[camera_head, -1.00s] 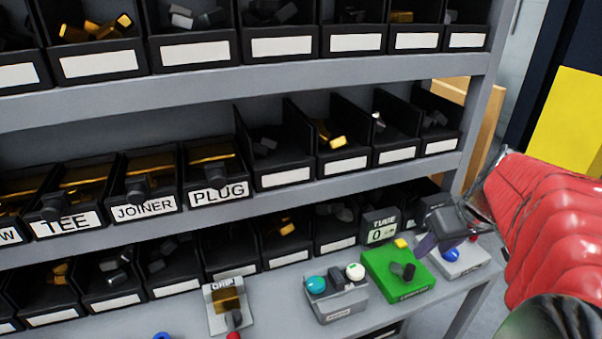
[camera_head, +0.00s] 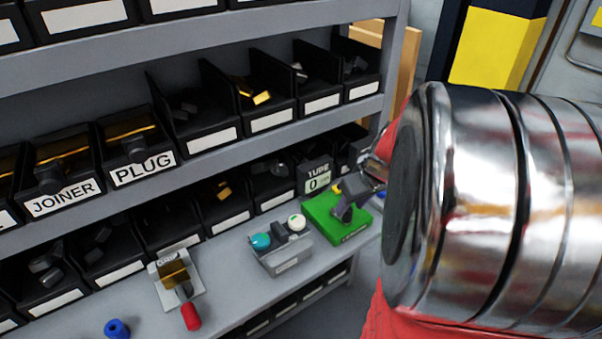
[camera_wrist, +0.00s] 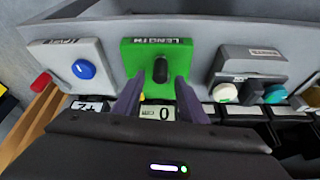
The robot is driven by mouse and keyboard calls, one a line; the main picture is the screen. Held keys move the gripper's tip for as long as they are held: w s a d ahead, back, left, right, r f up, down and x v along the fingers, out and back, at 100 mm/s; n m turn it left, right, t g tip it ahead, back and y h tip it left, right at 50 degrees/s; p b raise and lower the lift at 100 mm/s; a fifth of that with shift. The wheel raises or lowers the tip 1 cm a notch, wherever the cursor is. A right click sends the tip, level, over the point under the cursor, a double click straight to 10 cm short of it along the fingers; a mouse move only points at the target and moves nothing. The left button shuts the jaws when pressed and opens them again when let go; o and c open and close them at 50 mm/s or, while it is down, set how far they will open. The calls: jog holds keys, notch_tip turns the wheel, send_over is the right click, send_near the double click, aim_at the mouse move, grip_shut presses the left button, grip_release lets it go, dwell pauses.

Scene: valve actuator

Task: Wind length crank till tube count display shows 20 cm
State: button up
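The green LENGTH box (camera_wrist: 135,55) is in the upper middle of the wrist view, with a black crank handle (camera_wrist: 161,70) on its face. The tube display (camera_head: 314,180) reads 0. It also shows 0 in the wrist view (camera_wrist: 160,113).
A grey box with teal and white buttons (camera_head: 282,258) stands left of the green box in the head view. A white box with a blue knob (camera_wrist: 70,68) is on its other side. A grip fixture with a red handle (camera_head: 176,275) and labelled bins are farther left.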

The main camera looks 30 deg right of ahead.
aim_at(349, 209)
jog(key=shift+x, duration=1.8)
